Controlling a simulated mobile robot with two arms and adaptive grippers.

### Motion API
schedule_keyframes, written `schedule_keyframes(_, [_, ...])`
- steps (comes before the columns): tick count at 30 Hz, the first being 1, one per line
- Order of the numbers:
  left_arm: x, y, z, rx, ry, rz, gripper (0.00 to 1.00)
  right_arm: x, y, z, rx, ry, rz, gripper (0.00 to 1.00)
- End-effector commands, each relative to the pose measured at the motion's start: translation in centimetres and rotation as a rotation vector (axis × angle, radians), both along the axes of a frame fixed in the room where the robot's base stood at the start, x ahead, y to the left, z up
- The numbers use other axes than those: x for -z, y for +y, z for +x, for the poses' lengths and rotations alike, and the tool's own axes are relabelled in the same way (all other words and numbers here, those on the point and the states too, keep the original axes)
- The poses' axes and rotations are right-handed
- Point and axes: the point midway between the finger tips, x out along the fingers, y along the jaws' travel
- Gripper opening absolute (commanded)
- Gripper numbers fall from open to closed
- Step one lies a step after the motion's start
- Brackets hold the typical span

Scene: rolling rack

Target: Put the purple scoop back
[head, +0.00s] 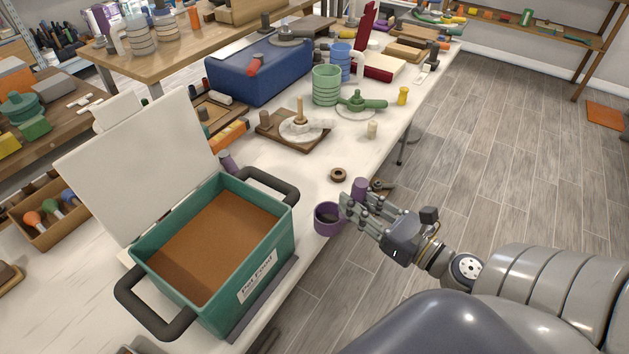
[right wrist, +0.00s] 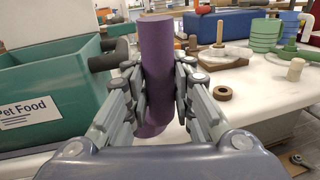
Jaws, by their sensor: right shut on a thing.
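The purple scoop shows in the head view as a round cup (head: 327,219) with a thick upright handle (head: 360,186). My right gripper (head: 355,205) is shut on the scoop. In the right wrist view the purple handle (right wrist: 157,50) stands upright between my fingers (right wrist: 160,85), and the cup below is mostly hidden. The scoop is at the table's front edge, right of the teal Pet Food bin (head: 270,262). The bin's white lid (head: 135,165) is tilted open, and brown food (head: 215,235) fills it. The bin also shows in the right wrist view (right wrist: 50,85). My left gripper is not in view.
Black handles (head: 160,318) stick out from the bin's ends. A small brown ring (head: 338,174) lies on the white table near my gripper. A purple peg (head: 228,161) stands behind the bin. Green cups (head: 326,86) and a blue box (head: 258,75) stand farther back.

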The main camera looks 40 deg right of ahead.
Motion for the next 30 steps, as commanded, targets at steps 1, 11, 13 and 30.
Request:
schedule_keyframes(1, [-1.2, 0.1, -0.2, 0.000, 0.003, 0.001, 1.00, -0.7, 0.3, 1.6, -0.003, -0.004, 0.000, 0.00])
schedule_keyframes(11, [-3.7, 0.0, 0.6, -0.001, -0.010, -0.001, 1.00, -0.4, 1.6, 8.8, 0.000, -0.003, 0.001, 0.00])
schedule_keyframes(13, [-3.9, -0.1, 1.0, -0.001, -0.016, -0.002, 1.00, -0.3, 1.8, 9.5, 0.000, -0.002, 0.001, 0.00])
schedule_keyframes(30, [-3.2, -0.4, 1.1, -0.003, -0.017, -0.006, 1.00, 3.5, 2.1, 11.0, 0.000, -0.001, 0.001, 0.00])
